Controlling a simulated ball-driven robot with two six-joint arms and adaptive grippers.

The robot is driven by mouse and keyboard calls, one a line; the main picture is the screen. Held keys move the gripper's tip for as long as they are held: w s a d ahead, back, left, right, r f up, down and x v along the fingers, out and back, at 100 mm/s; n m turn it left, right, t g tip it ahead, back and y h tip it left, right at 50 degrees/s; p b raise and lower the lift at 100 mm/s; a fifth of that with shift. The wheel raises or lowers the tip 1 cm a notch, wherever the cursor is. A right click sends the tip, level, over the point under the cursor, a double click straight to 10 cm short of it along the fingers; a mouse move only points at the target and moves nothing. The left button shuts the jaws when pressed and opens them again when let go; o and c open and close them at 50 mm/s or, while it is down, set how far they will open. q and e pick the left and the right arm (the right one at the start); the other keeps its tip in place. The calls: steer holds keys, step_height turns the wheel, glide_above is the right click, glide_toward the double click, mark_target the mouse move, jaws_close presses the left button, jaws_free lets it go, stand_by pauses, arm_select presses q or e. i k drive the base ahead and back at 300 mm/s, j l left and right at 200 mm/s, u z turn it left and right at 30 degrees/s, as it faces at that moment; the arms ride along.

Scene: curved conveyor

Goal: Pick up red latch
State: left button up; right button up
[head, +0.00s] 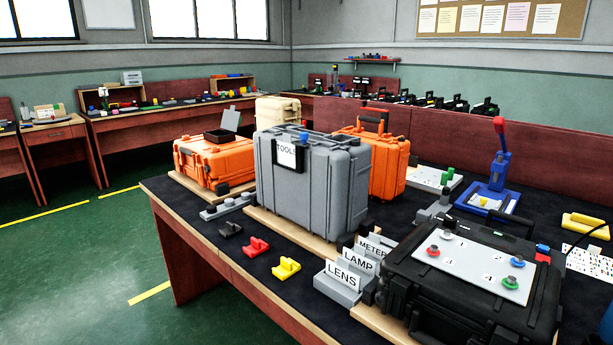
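A red latch (256,246) lies flat on the dark table top (210,245), near the table's left front edge. It sits between a black latch (230,229) and a yellow latch (286,268), with gaps on both sides. The large grey case marked TOOLS (340,195) stands just behind it. Neither of my grippers shows in the head view.
Label blocks marked LENS (342,283), LAMP and METER stand right of the latches. A black case with a grey panel (470,265) fills the near right. Orange cases (215,160) stand behind. The latches' front side is clear.

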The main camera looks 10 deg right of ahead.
mark_target(258, 246)
steer(key=i+j, duration=0.4)
steer(key=i+j+z, duration=0.15)
steer(key=z, duration=0.3)
steer(key=i+j+z, duration=0.15)
steer(key=z, duration=0.25)
steer(key=j+z, duration=0.45)
steer(key=z, duration=0.35)
steer(key=i+l, duration=0.05)
